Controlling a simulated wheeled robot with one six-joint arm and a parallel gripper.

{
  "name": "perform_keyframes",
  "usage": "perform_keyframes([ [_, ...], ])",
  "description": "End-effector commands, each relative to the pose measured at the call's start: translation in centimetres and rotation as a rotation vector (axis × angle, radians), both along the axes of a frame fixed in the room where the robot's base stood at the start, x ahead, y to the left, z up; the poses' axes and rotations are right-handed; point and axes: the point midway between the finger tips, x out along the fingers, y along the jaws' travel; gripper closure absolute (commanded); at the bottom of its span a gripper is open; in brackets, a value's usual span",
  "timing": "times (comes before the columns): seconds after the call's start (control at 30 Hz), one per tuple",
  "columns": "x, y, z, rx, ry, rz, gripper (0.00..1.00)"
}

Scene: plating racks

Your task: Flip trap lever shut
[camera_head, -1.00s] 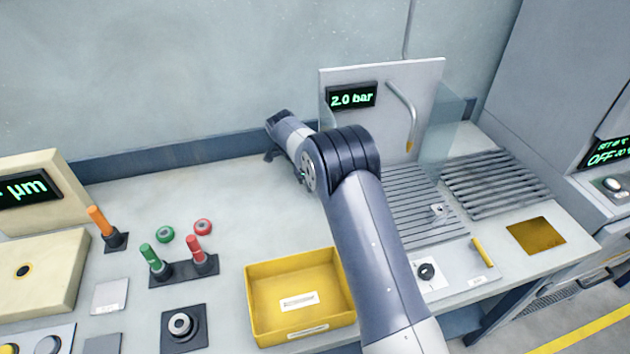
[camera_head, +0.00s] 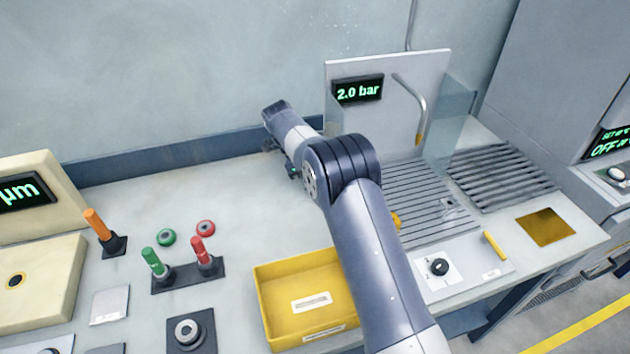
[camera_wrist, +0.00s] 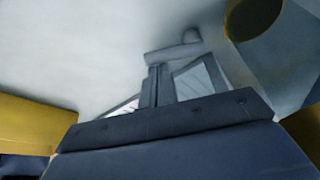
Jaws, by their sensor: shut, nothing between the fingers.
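I cannot single out the trap lever for sure. A yellow handle (camera_head: 495,245) lies tilted on the front plate of the rinse station, right of a black knob (camera_head: 439,267). A small yellow piece (camera_head: 396,221) shows at the right edge of my arm, mostly hidden. In the wrist view my gripper (camera_wrist: 156,70) is shut and empty. Its fingertips are close to a grey bar with a short upright peg (camera_wrist: 190,37); I cannot tell if they touch.
A yellow bin (camera_head: 270,305) stands left of my arm. The slatted grate (camera_head: 435,205), back panel with the 2.0 bar display (camera_head: 358,90), bent nozzle (camera_head: 420,105) and clear side shield (camera_head: 450,115) stand right. Coloured levers (camera_head: 203,258) stand left. The back bench is clear.

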Motion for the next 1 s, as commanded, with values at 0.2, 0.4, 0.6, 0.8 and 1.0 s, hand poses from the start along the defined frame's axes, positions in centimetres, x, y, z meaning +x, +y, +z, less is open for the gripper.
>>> perform_keyframes([
  [0.2,0.1,1.0,-0.1,0.000,0.000,0.001,1.00],
  [0.4,0.3,1.8,0.0,0.001,0.000,0.001,1.00],
  [0.6,0.6,2.4,0.0,0.001,0.001,0.002,1.00],
  [0.8,0.8,2.8,0.0,0.000,0.002,0.002,1.00],
  [1.0,1.0,3.0,0.0,0.001,0.001,0.002,1.00],
])
